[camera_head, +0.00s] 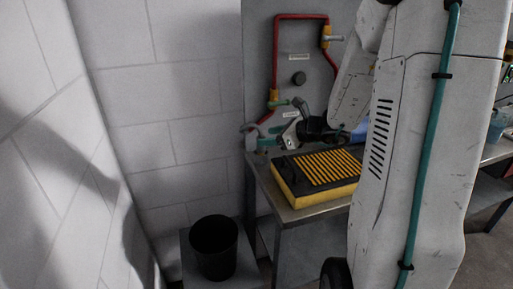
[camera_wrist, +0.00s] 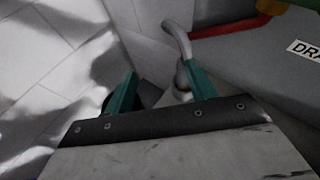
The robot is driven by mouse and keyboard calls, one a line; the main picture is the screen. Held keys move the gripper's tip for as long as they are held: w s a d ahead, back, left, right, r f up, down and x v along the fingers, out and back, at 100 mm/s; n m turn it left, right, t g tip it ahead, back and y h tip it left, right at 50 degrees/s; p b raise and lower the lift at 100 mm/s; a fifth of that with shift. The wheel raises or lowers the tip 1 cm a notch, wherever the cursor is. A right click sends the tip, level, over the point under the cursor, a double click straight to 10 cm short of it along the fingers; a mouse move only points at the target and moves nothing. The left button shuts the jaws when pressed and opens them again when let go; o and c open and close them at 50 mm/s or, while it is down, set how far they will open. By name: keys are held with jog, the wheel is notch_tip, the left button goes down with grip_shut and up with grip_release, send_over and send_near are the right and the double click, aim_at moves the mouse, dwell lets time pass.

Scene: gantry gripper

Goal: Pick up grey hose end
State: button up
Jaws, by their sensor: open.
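The grey hose end (camera_wrist: 178,38) is a curved grey tube at the end of a red hose. In the wrist view it bends downward to a thicker collar (camera_wrist: 182,78) beside the right finger, and its lower tip is partly hidden. My gripper (camera_wrist: 160,68) is open, with two green fingers and a dark palm plate. The hose's lower part shows between the fingers, closer to the right one; I cannot tell if they touch. In the head view the hose end (camera_head: 247,128) shows small at the panel's left edge, with my gripper (camera_head: 263,137) close by.
A grey panel (camera_head: 258,62) carries the red hose (camera_head: 277,50) and yellow-green fittings. A yellow-black ribbed block (camera_head: 313,178) lies on the metal table (camera_head: 292,216). A black bin (camera_head: 213,247) stands below at left. A white block wall (camera_head: 165,90) is close behind.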

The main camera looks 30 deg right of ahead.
aim_at(261, 137)
jog(key=w+f, duration=0.1)
jog(key=w, duration=0.1)
jog(key=w+d+f+m, duration=0.1)
jog(key=w+f, duration=0.1)
jog(key=w+f+m+h, duration=0.1)
jog(key=w, duration=0.2)
jog(key=shift+w+d+f+t, duration=0.1)
jog(key=shift+d+f+t, duration=0.1)
jog(key=shift+f+t, duration=0.2)
jog(key=c, duration=1.1)
